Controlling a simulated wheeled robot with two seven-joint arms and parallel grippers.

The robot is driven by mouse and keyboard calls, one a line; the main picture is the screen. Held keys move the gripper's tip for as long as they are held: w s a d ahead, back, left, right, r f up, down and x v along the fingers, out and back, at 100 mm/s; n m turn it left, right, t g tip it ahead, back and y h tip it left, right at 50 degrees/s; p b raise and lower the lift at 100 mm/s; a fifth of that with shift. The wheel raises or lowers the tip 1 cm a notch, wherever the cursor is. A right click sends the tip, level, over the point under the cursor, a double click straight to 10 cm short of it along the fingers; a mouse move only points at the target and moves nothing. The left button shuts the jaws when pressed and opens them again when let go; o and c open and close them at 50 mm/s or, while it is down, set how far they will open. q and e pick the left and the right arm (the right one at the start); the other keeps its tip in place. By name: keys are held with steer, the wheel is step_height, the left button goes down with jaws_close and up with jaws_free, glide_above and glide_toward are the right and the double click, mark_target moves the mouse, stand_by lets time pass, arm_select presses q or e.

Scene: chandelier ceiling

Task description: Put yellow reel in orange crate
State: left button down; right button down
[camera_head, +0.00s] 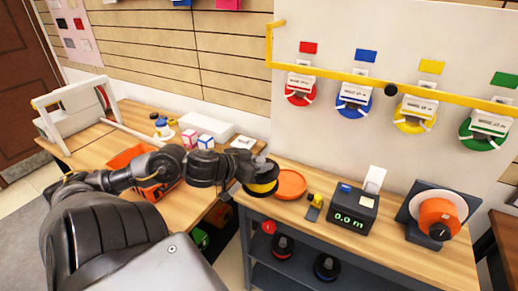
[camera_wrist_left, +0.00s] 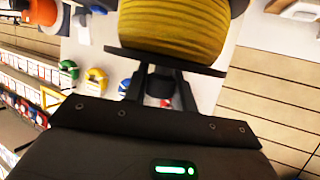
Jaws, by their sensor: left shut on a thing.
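The yellow reel (camera_head: 263,187) has black flanges and is held at the end of my left arm, over the gap between the two benches. My left gripper (camera_head: 244,176) is shut on it. In the left wrist view the yellow reel (camera_wrist_left: 175,28) fills the top middle, above my left gripper's fingers (camera_wrist_left: 160,88). The orange crate (camera_head: 122,158) stands on the left wooden bench, left of the reel. My left arm passes in front of the crate and hides much of it. My right gripper does not show.
The right bench holds an orange disc (camera_head: 291,184), a meter box (camera_head: 353,208) and an orange winder (camera_head: 438,217). White and pink boxes (camera_head: 190,138) and a white tray (camera_head: 207,124) stand on the left bench. Black-flanged reels (camera_head: 327,266) sit on the lower shelf.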

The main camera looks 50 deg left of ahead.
arm_select(q)
steer(key=d+f+m+h, duration=0.2)
steer(key=d+f, duration=0.2)
steer(key=d, duration=0.7)
steer(key=s+d+f+m+g+h, duration=0.1)
steer(key=d+f+m+h, duration=0.2)
steer(key=d, duration=0.8)
step_height(320, 180, down, 2)
steer(key=shift+s+d+f+g+h, duration=0.1)
steer(key=shift+s+d+g+h, duration=0.05)
steer(key=shift+g+h, duration=0.15)
